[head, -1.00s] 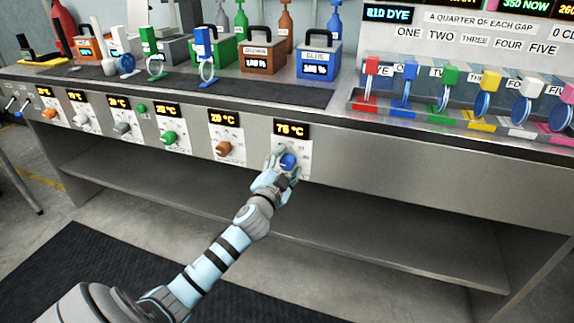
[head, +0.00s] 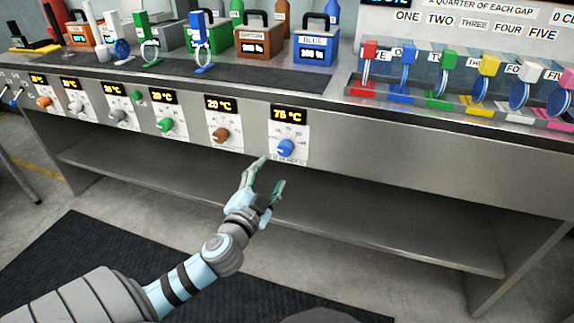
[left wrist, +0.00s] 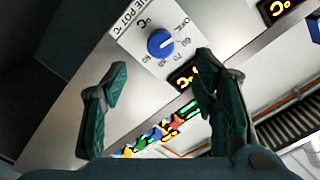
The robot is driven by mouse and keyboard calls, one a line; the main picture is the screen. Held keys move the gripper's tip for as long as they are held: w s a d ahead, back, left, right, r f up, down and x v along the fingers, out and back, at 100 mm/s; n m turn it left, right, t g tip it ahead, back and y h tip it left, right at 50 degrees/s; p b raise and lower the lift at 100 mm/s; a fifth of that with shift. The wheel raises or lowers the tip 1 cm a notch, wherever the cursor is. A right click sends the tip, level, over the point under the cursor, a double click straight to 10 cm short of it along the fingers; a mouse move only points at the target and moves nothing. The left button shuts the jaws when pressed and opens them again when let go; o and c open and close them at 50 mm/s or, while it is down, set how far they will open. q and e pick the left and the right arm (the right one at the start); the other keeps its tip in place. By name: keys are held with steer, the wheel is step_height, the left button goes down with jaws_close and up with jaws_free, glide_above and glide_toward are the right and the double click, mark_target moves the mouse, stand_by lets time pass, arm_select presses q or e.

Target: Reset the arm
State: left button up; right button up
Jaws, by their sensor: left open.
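My left gripper (head: 270,172) is open and empty in front of the bench, a little below and left of the blue knob (head: 286,148). The blue knob sits on a white dial plate under a display reading 75 °C. In the left wrist view the blue knob (left wrist: 160,43) shows beyond and between the two spread fingers (left wrist: 165,100), clear of them. My right gripper is not in view.
More knobs line the bench front to the left, including a brown one (head: 220,135) and a green one (head: 165,125). The blue pot (head: 315,50) and brown pot (head: 257,44) stand on top. Colored dippers hang at the right. The space before the bench is clear.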

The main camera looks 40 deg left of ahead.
arm_select(q)
steer(key=s+f+n+g+h, duration=0.1)
steer(key=s+f+g, duration=0.25)
steer(key=f, duration=0.85)
steer(key=s+f+g+h, duration=0.15)
steer(key=f+g, duration=0.25)
steer(key=f, duration=0.9)
steer(key=s+d+f+n+g+h, duration=0.1)
steer(key=s+d+f+n+g, duration=0.15)
steer(key=s+d+f, duration=0.55)
steer(key=s+d+f+n+g+h, duration=0.2)
steer(key=s+d+f+g, duration=0.1)
steer(key=s+f, duration=0.8)
steer(key=s+r+g+p, duration=0.2)
steer(key=s+r+p, duration=1.3)
steer(key=p, duration=1.2)
step_height(320, 180, up, 4)
steer(key=shift+s+d+f+m+g, duration=0.15)
steer(key=shift+d+f+m+g, duration=0.1)
steer(key=shift+d+m+g, duration=0.2)
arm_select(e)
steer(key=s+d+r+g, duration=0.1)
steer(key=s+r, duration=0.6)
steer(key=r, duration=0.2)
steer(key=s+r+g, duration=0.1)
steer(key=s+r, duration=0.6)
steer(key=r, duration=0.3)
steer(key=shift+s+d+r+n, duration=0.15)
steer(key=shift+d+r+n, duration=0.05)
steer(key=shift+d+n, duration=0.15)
